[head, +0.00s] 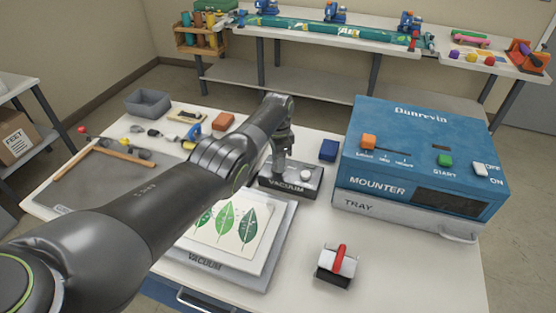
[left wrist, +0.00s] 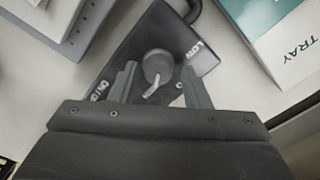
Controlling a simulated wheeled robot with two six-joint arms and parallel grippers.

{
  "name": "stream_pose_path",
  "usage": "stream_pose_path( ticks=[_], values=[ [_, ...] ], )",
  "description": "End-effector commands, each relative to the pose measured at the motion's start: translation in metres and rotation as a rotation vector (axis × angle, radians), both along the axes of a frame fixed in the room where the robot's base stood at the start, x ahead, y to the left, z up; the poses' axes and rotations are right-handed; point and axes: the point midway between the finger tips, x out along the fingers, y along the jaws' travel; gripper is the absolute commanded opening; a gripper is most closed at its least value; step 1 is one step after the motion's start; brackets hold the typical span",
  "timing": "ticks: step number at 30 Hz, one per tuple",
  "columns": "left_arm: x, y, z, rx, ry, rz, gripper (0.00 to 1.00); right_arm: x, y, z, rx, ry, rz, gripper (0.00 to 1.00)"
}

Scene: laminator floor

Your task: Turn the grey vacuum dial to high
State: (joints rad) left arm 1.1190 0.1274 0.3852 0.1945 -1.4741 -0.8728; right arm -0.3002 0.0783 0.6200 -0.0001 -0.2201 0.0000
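The vacuum box (head: 312,192), a dark box lettered VACUUM, stands on the table in the middle of the head view. My left gripper (head: 279,168) points down over its left part and hides the dial there. In the left wrist view, the round grey dial (left wrist: 158,66) sits on the box top, with a pale pointer mark toward the bottom of the picture. LOW is lettered to its upper right; lettering at the lower left is partly covered. My left gripper's two fingers (left wrist: 157,82) are apart, one on each side of the dial; contact cannot be told. My right gripper is not in view.
The blue mounter (head: 420,160) stands close to the right of the box. A small blue block (head: 328,150) lies behind it. The vacuum board with a leaf print (head: 226,222) is in front to the left. A red-handled tool (head: 338,266) stands at front. The front right tabletop is clear.

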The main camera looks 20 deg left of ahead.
Motion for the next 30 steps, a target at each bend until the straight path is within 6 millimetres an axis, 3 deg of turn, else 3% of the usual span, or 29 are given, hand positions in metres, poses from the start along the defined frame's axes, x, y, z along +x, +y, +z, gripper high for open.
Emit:
stream_pose_path(
  ticks=[14,23,30],
  values=[
    [-0.001,0.0,0.005,-0.001,0.003,0.002,0.53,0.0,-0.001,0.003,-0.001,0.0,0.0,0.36],
    [-0.001,0.0,0.05,-0.001,0.002,0.001,0.53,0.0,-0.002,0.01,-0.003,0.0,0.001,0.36],
    [0.0,0.0,0.105,0.0,-0.001,0.002,0.53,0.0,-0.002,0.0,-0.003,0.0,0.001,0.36]
  ],
)
